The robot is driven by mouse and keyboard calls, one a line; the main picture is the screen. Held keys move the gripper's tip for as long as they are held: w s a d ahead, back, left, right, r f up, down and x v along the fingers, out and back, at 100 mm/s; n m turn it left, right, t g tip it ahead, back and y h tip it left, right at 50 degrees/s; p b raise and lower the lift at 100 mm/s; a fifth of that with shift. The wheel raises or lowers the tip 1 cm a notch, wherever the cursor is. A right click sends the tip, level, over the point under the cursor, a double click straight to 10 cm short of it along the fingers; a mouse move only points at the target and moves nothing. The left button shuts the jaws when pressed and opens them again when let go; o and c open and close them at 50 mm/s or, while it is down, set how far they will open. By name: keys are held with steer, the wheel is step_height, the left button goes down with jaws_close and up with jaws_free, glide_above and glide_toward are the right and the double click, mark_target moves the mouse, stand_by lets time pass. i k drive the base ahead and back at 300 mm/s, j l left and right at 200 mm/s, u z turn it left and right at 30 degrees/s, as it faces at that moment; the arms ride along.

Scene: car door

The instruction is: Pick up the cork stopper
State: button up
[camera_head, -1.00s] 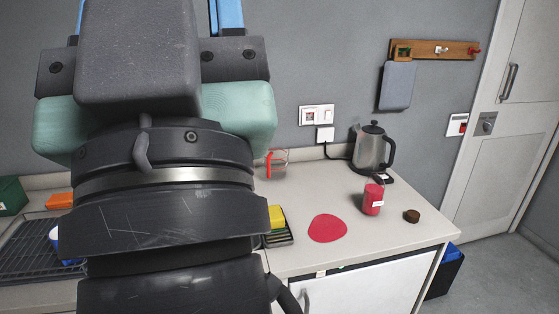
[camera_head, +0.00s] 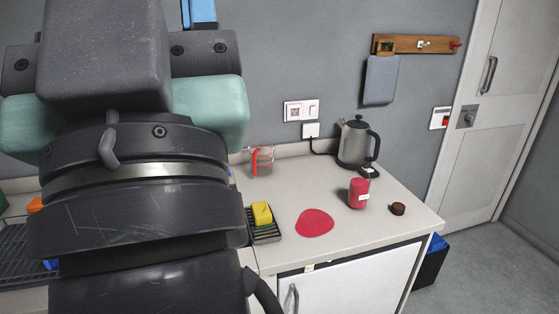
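A small dark brown round piece (camera_head: 398,208), which looks like the cork stopper, lies on the counter (camera_head: 350,232) near its right end. A red jar with a white label (camera_head: 357,194) stands just left of it. My gripper (camera_head: 198,14) is at the top left, raised well above the counter and far to the left of the stopper. Only part of it shows, with a blue finger cut off by the top edge. I cannot tell whether it is open or shut. My arm hides the left part of the counter.
A kettle (camera_head: 355,142) stands behind the jar. A red round mat (camera_head: 314,222), a yellow sponge on a black rack (camera_head: 262,217) and a measuring jug (camera_head: 261,161) lie to the left. A blue-lined bin (camera_head: 432,262) stands on the floor beyond the counter's right end.

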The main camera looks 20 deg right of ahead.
mark_target(397, 208)
steer(key=i+l+z, duration=0.25)
steer(key=i+l, duration=0.15)
steer(key=i, duration=0.3)
steer(key=i+l+z, duration=0.25)
steer(key=i, duration=0.5)
steer(key=i+z, duration=0.25)
steer(key=i, duration=0.5)
